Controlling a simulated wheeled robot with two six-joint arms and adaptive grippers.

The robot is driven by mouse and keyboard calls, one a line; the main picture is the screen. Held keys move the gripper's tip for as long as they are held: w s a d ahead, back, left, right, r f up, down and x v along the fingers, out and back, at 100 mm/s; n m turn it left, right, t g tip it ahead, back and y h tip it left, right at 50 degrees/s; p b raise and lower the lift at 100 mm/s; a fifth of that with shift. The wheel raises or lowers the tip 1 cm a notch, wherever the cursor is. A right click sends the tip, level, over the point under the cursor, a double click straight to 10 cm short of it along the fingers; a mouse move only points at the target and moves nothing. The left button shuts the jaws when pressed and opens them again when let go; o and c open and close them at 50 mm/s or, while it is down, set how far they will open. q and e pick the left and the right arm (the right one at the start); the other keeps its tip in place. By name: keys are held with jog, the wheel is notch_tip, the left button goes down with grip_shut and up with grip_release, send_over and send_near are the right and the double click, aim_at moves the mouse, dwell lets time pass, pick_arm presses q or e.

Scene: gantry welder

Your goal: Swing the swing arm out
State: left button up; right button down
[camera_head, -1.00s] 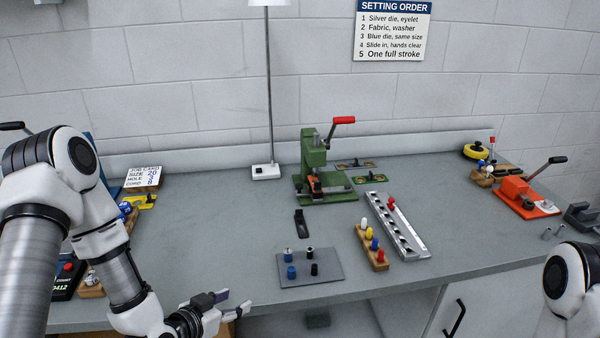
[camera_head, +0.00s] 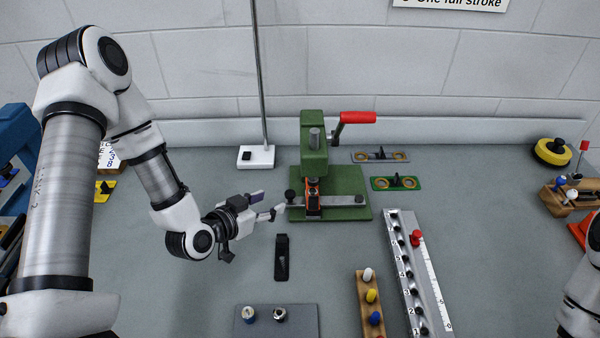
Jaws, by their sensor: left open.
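The green press (camera_head: 314,150) stands on the bench with its red-handled lever (camera_head: 357,118) pointing right. Low across its base lies a grey bar (camera_head: 342,200), which looks like the swing arm, with a black knob (camera_head: 290,195) at its left end. An orange-and-dark block (camera_head: 313,197) sits on the bar under the press head. My left gripper (camera_head: 272,203) is open, just left of the knob, with its fingers pointing right. I cannot tell whether a fingertip touches the knob. My right gripper is out of view; only part of that arm shows at the right edge.
A black tool (camera_head: 282,258) lies in front of the press. A grey plate (camera_head: 300,322) with small dies, a wooden peg block (camera_head: 361,300) and a numbered rail (camera_head: 405,270) are nearer. A lamp base (camera_head: 256,157) stands behind my left gripper. Two eyelet strips (camera_head: 398,183) lie right of the press.

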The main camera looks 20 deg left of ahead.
aim_at(289, 193)
pick_arm(q)
jog(key=shift+w+d, duration=0.25)
jog(key=shift+w, duration=0.1)
jog(key=x, duration=0.6)
jog(key=shift+w+f+p, duration=0.1)
jog(key=shift+w+p, duration=0.1)
jog(key=shift+p, duration=0.2)
jog(key=shift+s, duration=0.25)
grip_shut()
